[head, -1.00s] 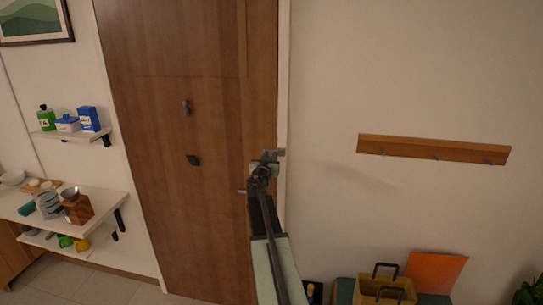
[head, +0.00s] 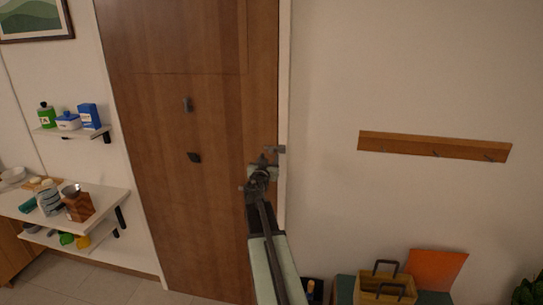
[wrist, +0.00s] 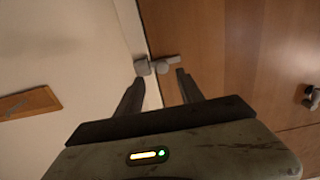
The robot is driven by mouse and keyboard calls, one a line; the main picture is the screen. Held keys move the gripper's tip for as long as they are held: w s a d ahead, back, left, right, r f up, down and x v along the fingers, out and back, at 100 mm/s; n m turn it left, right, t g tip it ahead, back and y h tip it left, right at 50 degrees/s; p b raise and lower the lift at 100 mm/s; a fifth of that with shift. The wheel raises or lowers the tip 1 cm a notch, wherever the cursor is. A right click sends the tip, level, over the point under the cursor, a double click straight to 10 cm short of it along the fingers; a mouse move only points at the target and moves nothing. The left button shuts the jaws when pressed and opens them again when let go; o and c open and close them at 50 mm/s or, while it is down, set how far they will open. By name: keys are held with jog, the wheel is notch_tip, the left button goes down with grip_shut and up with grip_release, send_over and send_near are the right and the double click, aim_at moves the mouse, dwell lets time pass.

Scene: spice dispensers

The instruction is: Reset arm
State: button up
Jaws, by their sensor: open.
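My arm reaches up in front of the wooden door in the head view, and my gripper (head: 268,160) is at its end, near the door's right edge. In the wrist view my gripper (wrist: 158,88) shows two dark fingers spread apart with nothing between them. A grey door handle (wrist: 163,66) lies just beyond the fingertips in the wrist view; I cannot tell whether they touch it. The brown door (head: 175,220) looks shut.
A wooden hook rail (head: 435,146) is on the wall at right. Below it stand a basket (head: 385,290) and an orange panel (head: 437,268). At left, shelves (head: 110,197) hold jars, boxes and bowls. Tiled floor (head: 95,285) is clear before the shelves.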

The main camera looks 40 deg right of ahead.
jog(key=v, duration=0.2)
jog(key=shift+s+a, duration=0.2)
jog(key=shift+a, duration=0.1)
